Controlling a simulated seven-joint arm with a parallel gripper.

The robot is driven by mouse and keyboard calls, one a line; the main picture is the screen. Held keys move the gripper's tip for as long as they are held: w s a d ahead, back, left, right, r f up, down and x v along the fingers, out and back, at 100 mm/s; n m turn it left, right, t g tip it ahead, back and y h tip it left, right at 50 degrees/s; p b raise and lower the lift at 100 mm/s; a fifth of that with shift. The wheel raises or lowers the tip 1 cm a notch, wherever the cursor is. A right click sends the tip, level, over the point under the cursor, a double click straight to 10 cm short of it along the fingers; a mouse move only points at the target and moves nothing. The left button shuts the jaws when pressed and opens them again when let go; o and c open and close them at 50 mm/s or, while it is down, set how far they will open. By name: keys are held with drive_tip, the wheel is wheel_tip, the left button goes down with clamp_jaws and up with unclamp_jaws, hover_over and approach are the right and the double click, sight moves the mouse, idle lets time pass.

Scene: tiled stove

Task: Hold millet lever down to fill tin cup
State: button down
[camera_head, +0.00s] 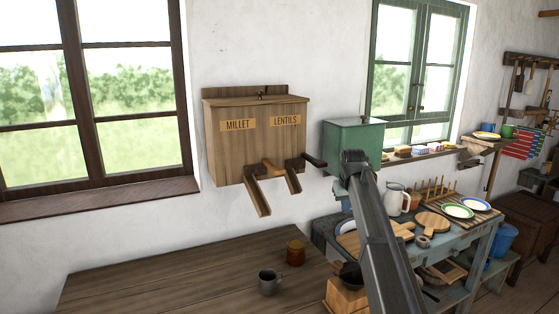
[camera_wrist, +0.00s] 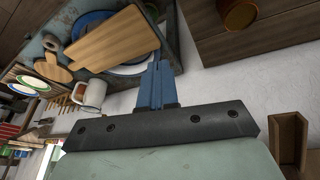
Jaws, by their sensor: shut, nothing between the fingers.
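A wooden wall dispenser (camera_head: 228,155) has MILLET on its left half and LENTILS on its right. The millet chute (camera_head: 258,196) slopes down on the left, with a brown lever (camera_head: 268,164) beside its top. A darker lever (camera_head: 314,160) sticks out at the lentils side. The grey tin cup (camera_head: 269,282) stands upright on the table, below and apart from the chutes. My gripper (camera_head: 353,157) is right of the dispenser, clear of the cup; its fingers are hard to make out there. In the wrist view my gripper (camera_wrist: 160,68) is shut and empty.
An amber jar (camera_head: 296,252) stands behind the cup on the wooden table (camera_head: 150,275). A crowded blue bench with a white jug (camera_head: 393,198) and plates (camera_head: 458,210) lies at right. The table's left side is clear.

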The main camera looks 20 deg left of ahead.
drive_tip(key=s+a+r+n, duration=0.1)
drive_tip(key=s+a+r, duration=0.3)
drive_tip(key=r, duration=0.6)
drive_tip(key=s+a+r+n+g+y, duration=0.1)
drive_tip(key=s+a+r, duration=0.3)
drive_tip(key=a+r, duration=0.4)
drive_tip(key=s+a+r+n+g, duration=0.1)
drive_tip(key=s+a+r, duration=0.3)
drive_tip(key=r, duration=0.9)
drive_tip(key=shift+s+a, duration=0.2)
drive_tip(key=shift+a, duration=0.85)
hover_over(278, 169)
drive_tip(key=f, duration=1.1)
drive_tip(key=shift+s+d+f, duration=0.2)
drive_tip(key=shift+d, duration=0.15)
drive_tip(key=shift+f, duration=1.15)
drive_tip(key=shift+y, duration=0.3)
